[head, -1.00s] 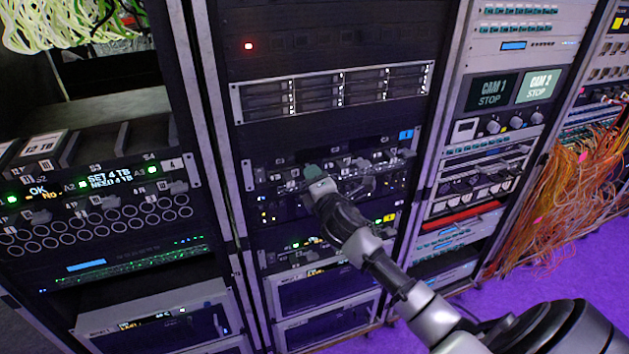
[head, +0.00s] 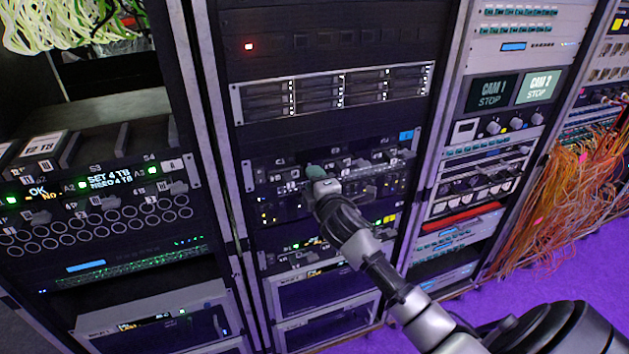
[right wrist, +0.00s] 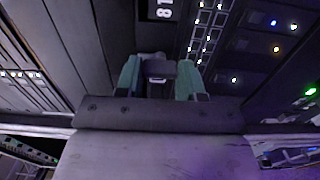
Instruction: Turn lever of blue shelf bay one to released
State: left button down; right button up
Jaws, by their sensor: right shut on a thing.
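The blue-tagged shelf (head: 405,135) is the dark module row in the middle rack, with a row of small grey levers along its front. My right gripper (head: 315,172) is at the left part of this row and hides the lever there. In the right wrist view, the teal fingers of my right gripper (right wrist: 158,75) stand either side of a small grey lever (right wrist: 160,70) and are shut on it. A white label (right wrist: 163,9), turned sideways, is just beyond; it looks like B1 or 81. The lever's exact angle is hard to read. My left gripper is not in view.
A disk unit (head: 335,92) sits above the shelf, and a yellow-tagged unit (head: 388,219) sits below. Another shelf with levers (head: 95,200) is in the left rack. Orange cables (head: 575,190) hang at the right. Purple floor (head: 545,275) is open at the lower right.

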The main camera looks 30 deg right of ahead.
jog(key=o, duration=0.9)
jog(key=b+v, duration=0.2)
jog(key=v, duration=0.8)
jog(key=shift+s+b, duration=0.3)
jog(key=shift+s, duration=0.1)
